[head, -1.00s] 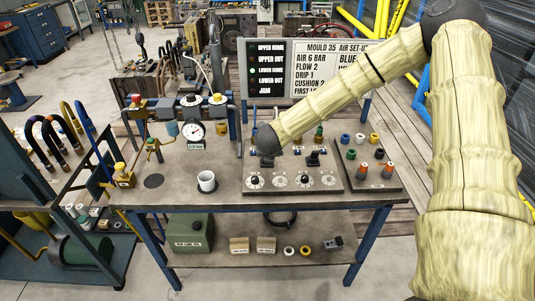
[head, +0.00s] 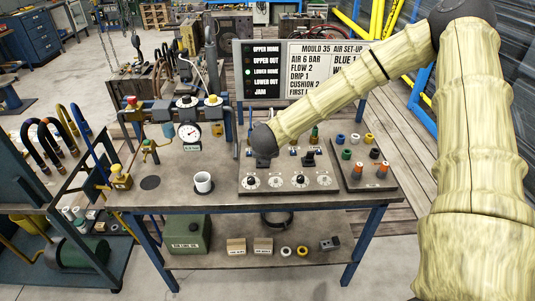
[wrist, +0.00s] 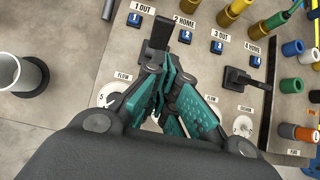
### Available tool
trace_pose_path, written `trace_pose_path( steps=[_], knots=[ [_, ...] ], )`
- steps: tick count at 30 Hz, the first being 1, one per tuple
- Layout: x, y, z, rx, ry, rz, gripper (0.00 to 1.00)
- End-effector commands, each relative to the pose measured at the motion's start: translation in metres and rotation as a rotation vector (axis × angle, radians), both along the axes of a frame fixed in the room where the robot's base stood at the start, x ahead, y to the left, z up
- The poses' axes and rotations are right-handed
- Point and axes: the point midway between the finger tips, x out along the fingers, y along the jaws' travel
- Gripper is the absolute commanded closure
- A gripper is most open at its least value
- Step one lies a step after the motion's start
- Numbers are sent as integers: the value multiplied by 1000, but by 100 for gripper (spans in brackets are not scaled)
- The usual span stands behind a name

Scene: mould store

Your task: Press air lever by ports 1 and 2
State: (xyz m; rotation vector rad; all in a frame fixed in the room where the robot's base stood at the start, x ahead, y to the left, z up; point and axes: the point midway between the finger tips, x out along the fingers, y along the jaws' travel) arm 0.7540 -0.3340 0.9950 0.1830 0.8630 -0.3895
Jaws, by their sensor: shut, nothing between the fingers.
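The black air lever (wrist: 159,33) by ports 1 and 2 stands just beyond my fingertips in the wrist view. Blue port 1 (wrist: 134,19) is left of it and blue port 2 (wrist: 185,36) right of it. My gripper (wrist: 164,68) is shut and empty, its teal fingers together over the lever's near end; I cannot tell whether they touch it. In the head view my wrist hides most of this lever and the gripper. The second lever (wrist: 247,80), by port 3 (wrist: 217,46) and port 4 (wrist: 255,61), also shows in the head view (head: 309,158).
Flow dials (wrist: 112,96) lie on the panel close to my gripper. A white cup (head: 203,182) stands left of the panel, and a pressure gauge (head: 189,132) behind it. Coloured fittings (head: 347,154) are on the right. On the sign board (head: 263,70), the "lower home" lamp is green.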

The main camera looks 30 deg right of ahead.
Motion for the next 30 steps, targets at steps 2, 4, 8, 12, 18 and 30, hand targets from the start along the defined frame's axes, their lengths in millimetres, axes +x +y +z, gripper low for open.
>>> trace_pose_path(
  steps=[2, 4, 8, 12, 18, 30],
  knots=[
    [-3, 4, 8, 2, -4, 3, 100],
    [-5, 5, 17, 2, -4, 3, 100],
    [-11, 7, 31, 1, -3, 2, 100],
    [-17, 9, 46, 1, -4, 1, 100],
    [-24, 12, 68, 2, -3, 1, 100],
    [-33, 16, 93, 1, 0, 2, 100]
  ],
)
